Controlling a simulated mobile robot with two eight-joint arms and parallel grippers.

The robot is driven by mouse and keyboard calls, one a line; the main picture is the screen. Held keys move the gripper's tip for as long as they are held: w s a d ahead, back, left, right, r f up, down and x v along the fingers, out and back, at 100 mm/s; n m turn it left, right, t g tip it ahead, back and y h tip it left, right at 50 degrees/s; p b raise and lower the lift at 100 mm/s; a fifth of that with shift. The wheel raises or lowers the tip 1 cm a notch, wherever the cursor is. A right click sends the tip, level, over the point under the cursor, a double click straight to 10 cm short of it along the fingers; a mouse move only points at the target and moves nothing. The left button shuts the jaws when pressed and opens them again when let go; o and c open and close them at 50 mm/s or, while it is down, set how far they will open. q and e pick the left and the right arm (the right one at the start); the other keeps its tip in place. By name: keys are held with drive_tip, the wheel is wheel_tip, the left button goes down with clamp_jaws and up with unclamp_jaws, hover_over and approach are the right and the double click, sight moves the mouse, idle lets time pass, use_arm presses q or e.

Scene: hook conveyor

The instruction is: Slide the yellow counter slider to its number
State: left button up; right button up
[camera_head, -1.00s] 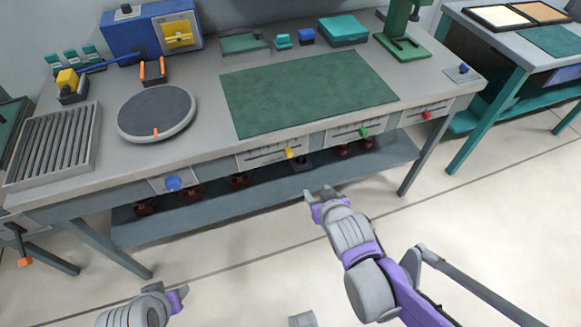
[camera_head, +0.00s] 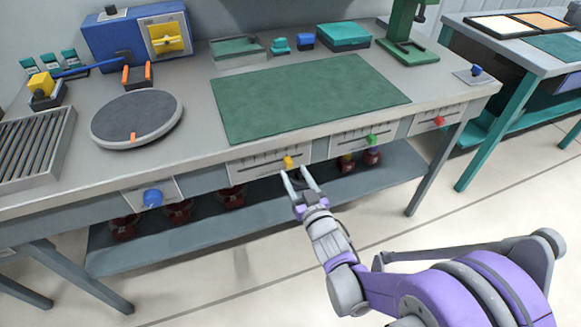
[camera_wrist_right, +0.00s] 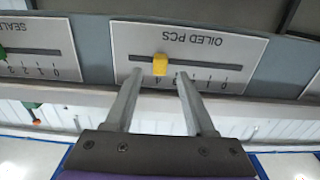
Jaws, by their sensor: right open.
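The yellow counter slider (camera_head: 288,162) sits on a white scale panel (camera_head: 250,166) on the bench front. In the right wrist view the yellow slider (camera_wrist_right: 160,64) is on a dark slot, and the panel (camera_wrist_right: 215,45) reads "OILED PCS" upside down. The slider stands at about the mark 4, with 0 at the right end in that view. My right gripper (camera_head: 296,171) is open just below and in front of the slider. In the wrist view its fingers (camera_wrist_right: 160,76) stand on either side of the slider, apart from it. My left gripper is out of view.
Panels with a green slider (camera_head: 372,139) and a red slider (camera_head: 438,120) lie to the right. A blue knob (camera_head: 152,198) is to the left. A lower shelf (camera_head: 260,208) with several dark red items runs beneath. The floor in front is clear.

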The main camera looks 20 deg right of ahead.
sight(290, 165)
drive_tip(key=shift+w, duration=1.9)
clamp_jaws()
